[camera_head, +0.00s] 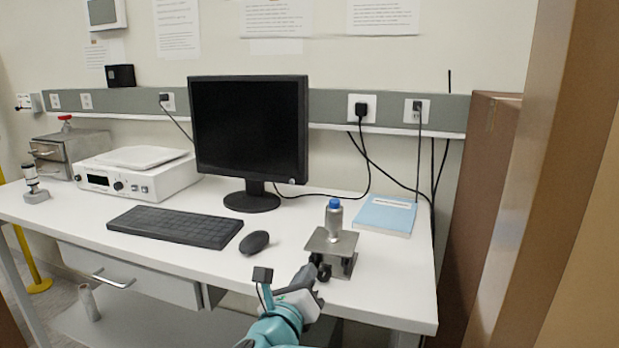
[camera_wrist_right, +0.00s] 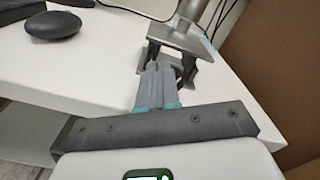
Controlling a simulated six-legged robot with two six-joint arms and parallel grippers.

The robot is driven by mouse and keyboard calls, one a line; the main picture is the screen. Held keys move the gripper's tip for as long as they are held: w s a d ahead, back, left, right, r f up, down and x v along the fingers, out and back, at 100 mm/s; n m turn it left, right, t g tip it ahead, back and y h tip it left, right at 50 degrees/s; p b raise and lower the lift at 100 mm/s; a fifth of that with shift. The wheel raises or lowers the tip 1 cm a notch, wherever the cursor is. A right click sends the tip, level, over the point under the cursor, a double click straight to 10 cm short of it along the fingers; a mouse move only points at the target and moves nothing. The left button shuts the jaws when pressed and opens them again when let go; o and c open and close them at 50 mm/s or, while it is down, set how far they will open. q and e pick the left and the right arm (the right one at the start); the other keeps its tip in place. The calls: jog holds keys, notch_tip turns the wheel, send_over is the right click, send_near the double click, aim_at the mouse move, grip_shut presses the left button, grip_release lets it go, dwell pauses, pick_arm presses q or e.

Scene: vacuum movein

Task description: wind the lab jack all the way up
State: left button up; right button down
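The lab jack (camera_head: 341,243) stands near the front right of the white desk, its top plate raised some way above its base. A small grey bottle with a blue cap (camera_head: 334,218) stands upright on the plate. The jack also shows in the right wrist view (camera_wrist_right: 180,38). My right gripper (camera_head: 314,268) reaches in from the front to the jack's dark knob (camera_head: 324,272). In the right wrist view its fingers (camera_wrist_right: 158,70) are close together at the knob side and appear shut on the knob, which they mostly hide. My left gripper is not in view.
A mouse (camera_head: 254,242), keyboard (camera_head: 175,226) and monitor (camera_head: 249,130) are left of the jack. A blue book (camera_head: 386,216) lies behind it to the right. A white instrument (camera_head: 137,174) stands far left. Tall brown boxes (camera_head: 480,200) flank the desk's right end.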

jog(key=shift+w+d+r, duration=0.2)
jog(key=shift+d+r, duration=0.1)
jog(key=shift+d, duration=0.05)
jog(key=shift+d+r, duration=0.25)
jog(key=shift+r, duration=0.15)
jog(key=shift+w+d+f+p, duration=0.35)
jog(key=shift+w+d+p, duration=0.05)
jog(key=shift+d, duration=0.05)
jog(key=shift+s+r, duration=0.2)
jog(key=shift+s, duration=0.25)
jog(key=shift+d+f, duration=0.1)
jog(key=shift+d, duration=0.1)
